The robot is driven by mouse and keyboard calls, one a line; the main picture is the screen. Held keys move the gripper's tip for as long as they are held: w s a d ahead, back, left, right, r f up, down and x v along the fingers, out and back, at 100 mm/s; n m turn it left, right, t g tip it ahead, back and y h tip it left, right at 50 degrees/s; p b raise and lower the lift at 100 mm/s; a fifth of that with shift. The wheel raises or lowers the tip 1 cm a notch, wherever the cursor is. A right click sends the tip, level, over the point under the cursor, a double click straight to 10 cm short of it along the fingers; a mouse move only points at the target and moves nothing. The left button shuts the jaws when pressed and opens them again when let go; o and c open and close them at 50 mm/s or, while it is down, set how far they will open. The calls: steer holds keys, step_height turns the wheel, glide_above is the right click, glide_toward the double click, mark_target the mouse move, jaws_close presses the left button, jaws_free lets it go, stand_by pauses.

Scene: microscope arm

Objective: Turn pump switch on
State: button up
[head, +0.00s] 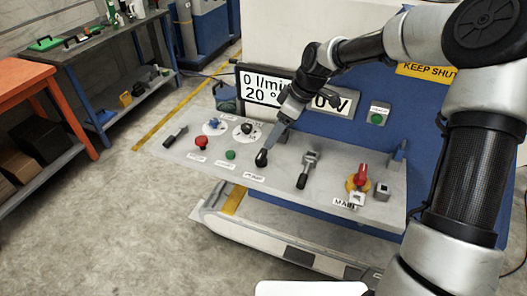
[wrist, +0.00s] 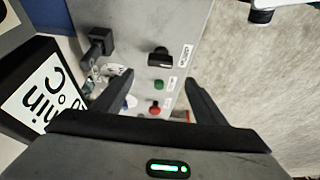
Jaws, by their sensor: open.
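A sloped grey control panel (head: 325,191) holds the switches. A black rotary knob (head: 262,157) with a white label stands near its middle front; it also shows in the wrist view (wrist: 159,57). I cannot read its label, so I cannot tell whether it is the pump switch. My gripper (head: 272,142) is just above and behind this knob. In the wrist view my gripper (wrist: 160,76) is open, with nothing between its fingers. The knob lies just beyond the fingertips, roughly midway between them. I see no contact.
A green button (head: 230,155) and a red button (head: 201,143) sit left of the knob. A lever (head: 308,168) and a red-and-yellow main switch (head: 359,178) stand right. A display (head: 262,86) rises behind the panel. Floor in front is clear.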

mark_target(262, 154)
steer(key=x, duration=1.1)
steer(key=c, duration=1.1)
steer(key=shift+o, duration=0.2)
